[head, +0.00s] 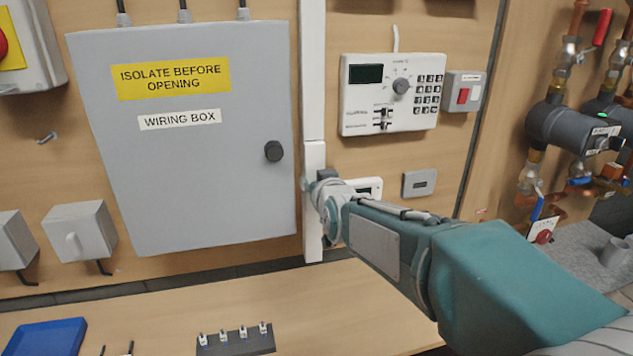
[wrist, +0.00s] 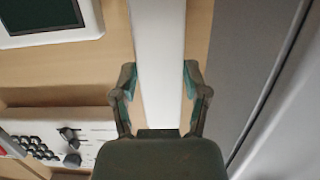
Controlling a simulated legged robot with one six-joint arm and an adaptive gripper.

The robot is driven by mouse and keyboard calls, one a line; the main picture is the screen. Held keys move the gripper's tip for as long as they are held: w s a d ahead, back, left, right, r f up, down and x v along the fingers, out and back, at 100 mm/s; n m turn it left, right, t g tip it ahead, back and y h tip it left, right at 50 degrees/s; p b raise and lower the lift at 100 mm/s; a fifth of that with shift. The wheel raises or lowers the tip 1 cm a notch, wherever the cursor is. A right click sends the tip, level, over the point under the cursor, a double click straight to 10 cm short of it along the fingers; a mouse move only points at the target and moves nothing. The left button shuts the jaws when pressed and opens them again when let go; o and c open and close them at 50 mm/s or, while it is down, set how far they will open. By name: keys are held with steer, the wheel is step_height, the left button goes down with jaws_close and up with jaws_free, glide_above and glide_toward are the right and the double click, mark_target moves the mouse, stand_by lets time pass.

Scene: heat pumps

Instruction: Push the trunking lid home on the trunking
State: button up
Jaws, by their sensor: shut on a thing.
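The white trunking (head: 313,70) runs vertically up the wooden wall, just right of the wiring box. A wider white piece, which looks like the trunking lid (head: 314,156), sits on its lower part. My gripper (head: 321,182) is at this lid, coming from the right, and partly hides it. In the wrist view a long white strip (wrist: 157,50) runs between the fingers of my gripper (wrist: 160,78), one finger along each side. The gripper is shut on the lid. The wrist hides the strip's near part, and I cannot tell whether the lid is fully seated.
The grey wiring box (head: 200,190) stands close on the left, its black knob (head: 274,151) near the trunking. A white control panel (head: 390,95) and a small grey plate (head: 419,183) are to the right. Below, the bench (head: 300,300) holds a blue tray (head: 45,338) and a dark rack (head: 236,343).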

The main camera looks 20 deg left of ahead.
steer(key=shift+w+a+r, duration=0.1)
steer(key=shift+w, duration=0.15)
stand_by(0.4)
steer(key=o, duration=0.8)
steer(key=shift+a, duration=0.1)
steer(key=shift+d, duration=1.9)
steer(key=shift+s, duration=0.15)
steer(key=shift+s+f+v, duration=0.1)
steer(key=shift+f+v, duration=0.4)
steer(key=shift+v, duration=1.75)
steer(key=shift+s+f+v, duration=0.1)
steer(key=shift+f+v, duration=0.35)
steer(key=shift+v, duration=1.8)
steer(key=shift+s+f+v, duration=0.1)
steer(key=shift+f+v, duration=0.4)
steer(key=shift+v, duration=1.8)
